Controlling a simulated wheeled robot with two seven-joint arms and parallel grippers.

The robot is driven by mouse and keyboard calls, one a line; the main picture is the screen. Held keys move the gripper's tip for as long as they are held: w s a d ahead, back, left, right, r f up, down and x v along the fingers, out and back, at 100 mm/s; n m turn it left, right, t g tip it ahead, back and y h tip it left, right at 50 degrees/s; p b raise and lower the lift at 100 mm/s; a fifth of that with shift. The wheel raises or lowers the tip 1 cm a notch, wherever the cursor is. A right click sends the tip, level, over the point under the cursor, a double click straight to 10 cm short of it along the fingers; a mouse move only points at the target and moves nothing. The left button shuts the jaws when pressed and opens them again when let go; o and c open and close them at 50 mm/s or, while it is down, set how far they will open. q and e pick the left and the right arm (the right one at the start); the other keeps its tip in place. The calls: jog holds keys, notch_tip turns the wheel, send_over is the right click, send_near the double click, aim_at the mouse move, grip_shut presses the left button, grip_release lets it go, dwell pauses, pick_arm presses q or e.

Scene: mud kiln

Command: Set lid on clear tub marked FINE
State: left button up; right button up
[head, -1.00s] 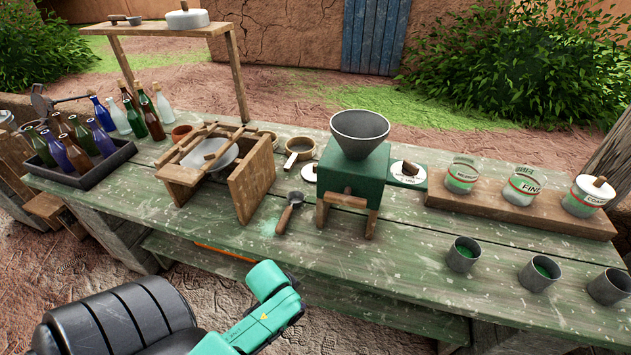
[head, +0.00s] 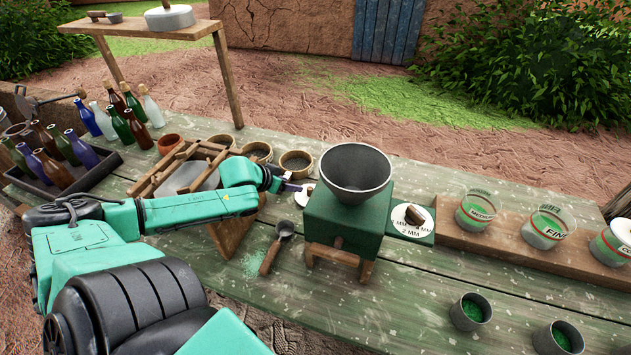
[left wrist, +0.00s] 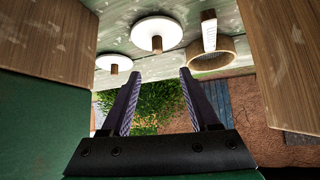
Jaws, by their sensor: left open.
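The clear tub marked FINE (head: 541,230) stands open on a wooden board at the right, with green powder inside. A white lid (head: 302,197) lies on the bench left of the green mill, partly covered by my left gripper (head: 292,187). In the left wrist view my left gripper (left wrist: 155,72) is open and empty. Beyond its fingertips are a white lid with a brown knob (left wrist: 157,34) and a second, smaller-looking one (left wrist: 114,62). I cannot tell which lid fits the FINE tub. My right gripper is not in view.
The green mill with its grey hopper (head: 357,172) stands between my left gripper and the tubs. An open MEDIUM tub (head: 475,212) and a COARSE tub (head: 612,243), cut by the edge, flank FINE. Round sieves (head: 296,163) lie behind; a scoop (head: 277,247) lies in front.

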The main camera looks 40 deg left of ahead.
aim_at(309, 189)
pick_arm(q)
jog(key=b+x, duration=0.2)
jog(key=b, duration=0.1)
jog(key=b+x, duration=0.3)
jog(key=b, duration=0.1)
jog(key=shift+s+d+f, duration=0.15)
jog(key=shift+s+f, duration=0.05)
jog(key=shift+f, duration=0.05)
jog(key=shift+b+x, duration=0.35)
jog(key=shift+x, duration=0.4)
jog(key=shift+d+r, duration=0.1)
jog(key=x, duration=0.4)
jog(key=shift+w, duration=0.35)
jog(key=shift+w+f, duration=0.3)
jog(key=shift+s+r, duration=0.1)
jog(key=shift+s, duration=0.05)
jog(key=shift+c, duration=1.2)
grip_shut()
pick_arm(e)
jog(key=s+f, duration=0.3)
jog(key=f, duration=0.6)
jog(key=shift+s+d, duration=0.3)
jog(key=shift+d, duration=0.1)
